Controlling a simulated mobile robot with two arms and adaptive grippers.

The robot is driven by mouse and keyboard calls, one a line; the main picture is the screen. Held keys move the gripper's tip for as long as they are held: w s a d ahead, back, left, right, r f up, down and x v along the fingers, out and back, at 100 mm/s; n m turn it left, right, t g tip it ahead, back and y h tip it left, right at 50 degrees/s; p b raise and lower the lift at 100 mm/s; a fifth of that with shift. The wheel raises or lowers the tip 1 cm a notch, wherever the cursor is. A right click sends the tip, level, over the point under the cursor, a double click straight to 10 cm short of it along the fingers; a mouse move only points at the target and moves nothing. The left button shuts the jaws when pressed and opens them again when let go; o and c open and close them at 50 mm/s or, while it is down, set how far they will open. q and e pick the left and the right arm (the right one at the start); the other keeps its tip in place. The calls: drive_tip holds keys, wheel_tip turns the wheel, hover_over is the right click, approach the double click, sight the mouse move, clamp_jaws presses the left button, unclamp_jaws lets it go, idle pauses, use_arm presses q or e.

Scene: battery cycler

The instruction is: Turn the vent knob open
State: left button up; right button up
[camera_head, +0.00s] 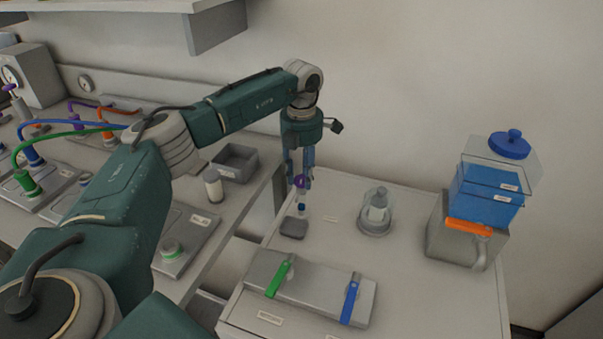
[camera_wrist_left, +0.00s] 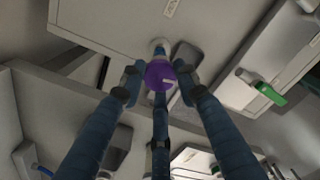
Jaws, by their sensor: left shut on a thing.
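A purple knob (camera_head: 300,181) sits on a short stem with a blue part, at the back left of the right-hand table. It also shows from above in the left wrist view (camera_wrist_left: 160,75), with a small pale mark on its top. My left gripper (camera_head: 301,176) reaches down from above and is shut on the purple knob. In the left wrist view its blue fingers (camera_wrist_left: 158,84) close around the knob's sides. I cannot read a label that names it the vent knob. My right gripper is in neither view.
A green lever (camera_head: 280,276) and a blue lever (camera_head: 350,298) stand on a grey plate in front. A clear dome (camera_head: 376,212) is to the right, then a box with a blue tank (camera_head: 488,195) and orange handle (camera_head: 468,227). A cabled bench lies left.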

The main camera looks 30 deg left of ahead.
use_arm(q)
drive_tip(key=n+p, duration=0.1)
drive_tip(key=n, duration=0.2)
drive_tip(key=shift+r+n, duration=0.1)
drive_tip(key=shift+n, duration=0.2)
drive_tip(key=n+p, duration=0.1)
drive_tip(key=n, duration=0.3)
drive_tip(key=shift+n, duration=0.3)
drive_tip(key=n, duration=0.3)
drive_tip(key=shift+n+p, duration=0.3)
drive_tip(key=shift+p, duration=0.1)
drive_tip(key=shift+n+p, duration=0.45)
drive_tip(key=shift+n, duration=1.35)
drive_tip(key=o, duration=1.2)
drive_tip(key=shift+c, duration=0.2)
